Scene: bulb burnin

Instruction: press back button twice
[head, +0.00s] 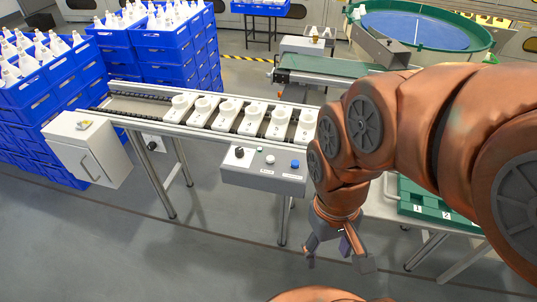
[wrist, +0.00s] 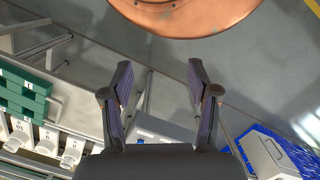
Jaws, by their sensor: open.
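A grey control box (head: 235,175) is mounted on the front of the conveyor in the head view. It carries a black knob (head: 239,152), a pale button (head: 270,159) and a blue button (head: 295,164). Small labels sit below the buttons, too small to read, so I cannot tell which is the back button. My gripper (head: 338,260) is open and empty, pointing down, to the right of the box and apart from it. In the wrist view, my gripper (wrist: 160,68) shows both fingers spread, with a grey box partly visible behind them.
The conveyor (head: 172,118) carries several white socket blocks (head: 228,109). A white cabinet (head: 88,150) stands at its left end. Blue crates (head: 50,90) of bulbs are stacked behind. A green tray (head: 432,208) lies on a table at right. The floor in front is clear.

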